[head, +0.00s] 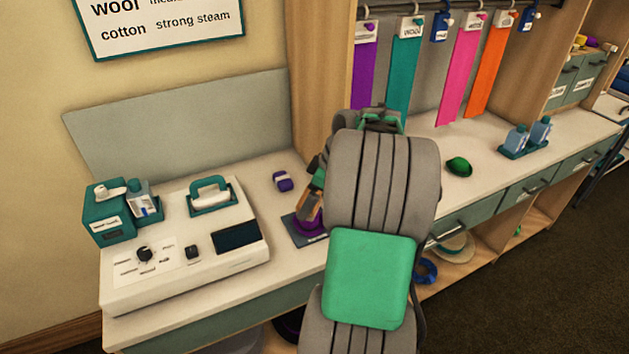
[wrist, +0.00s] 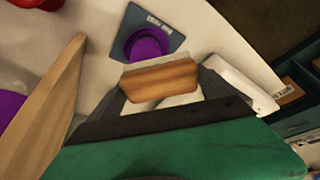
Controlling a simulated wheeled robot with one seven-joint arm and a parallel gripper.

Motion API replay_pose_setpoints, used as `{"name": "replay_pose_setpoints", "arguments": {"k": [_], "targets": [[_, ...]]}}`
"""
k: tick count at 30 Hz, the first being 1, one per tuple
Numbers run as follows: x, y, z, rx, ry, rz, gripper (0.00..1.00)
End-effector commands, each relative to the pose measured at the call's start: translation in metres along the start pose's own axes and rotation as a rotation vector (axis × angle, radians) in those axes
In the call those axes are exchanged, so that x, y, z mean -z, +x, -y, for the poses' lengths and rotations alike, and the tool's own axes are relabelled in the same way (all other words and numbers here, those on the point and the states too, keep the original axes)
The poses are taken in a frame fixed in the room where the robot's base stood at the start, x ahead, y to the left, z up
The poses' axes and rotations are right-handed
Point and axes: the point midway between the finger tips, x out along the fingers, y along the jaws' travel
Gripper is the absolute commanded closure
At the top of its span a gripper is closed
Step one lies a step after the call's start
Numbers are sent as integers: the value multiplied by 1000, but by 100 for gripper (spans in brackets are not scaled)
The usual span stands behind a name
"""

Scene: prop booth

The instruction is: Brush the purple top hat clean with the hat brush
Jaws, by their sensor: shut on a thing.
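The purple top hat (head: 306,229) stands on a dark pad (head: 300,239) on the counter, partly hidden behind my arm. In the wrist view the hat (wrist: 148,44) shows on its blue-grey pad (wrist: 170,22), which bears small lettering. My gripper (wrist: 163,88) is shut on the hat brush, whose wooden back (wrist: 160,80) sits between the fingers. In the head view the wooden brush (head: 311,204) is close above the hat. I cannot tell whether the bristles touch it. My arm hides most of the gripper.
A white steam console (head: 185,245) with a teal iron (head: 210,195) stands to the left. A purple-and-white item (head: 283,181) lies behind the hat. Ribbons hang at the back. A green hat (head: 459,167) and blue bottles (head: 528,135) stand to the right.

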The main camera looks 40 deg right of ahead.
Motion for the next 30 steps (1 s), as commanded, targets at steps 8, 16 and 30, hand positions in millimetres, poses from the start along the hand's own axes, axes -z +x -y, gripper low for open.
{"name": "replay_pose_setpoints", "arguments": {"k": [8,16,30], "targets": [[14,-26,1,1,-7,0,44],[20,-35,2,3,-10,-1,44],[19,-34,2,2,-10,-1,44]]}}
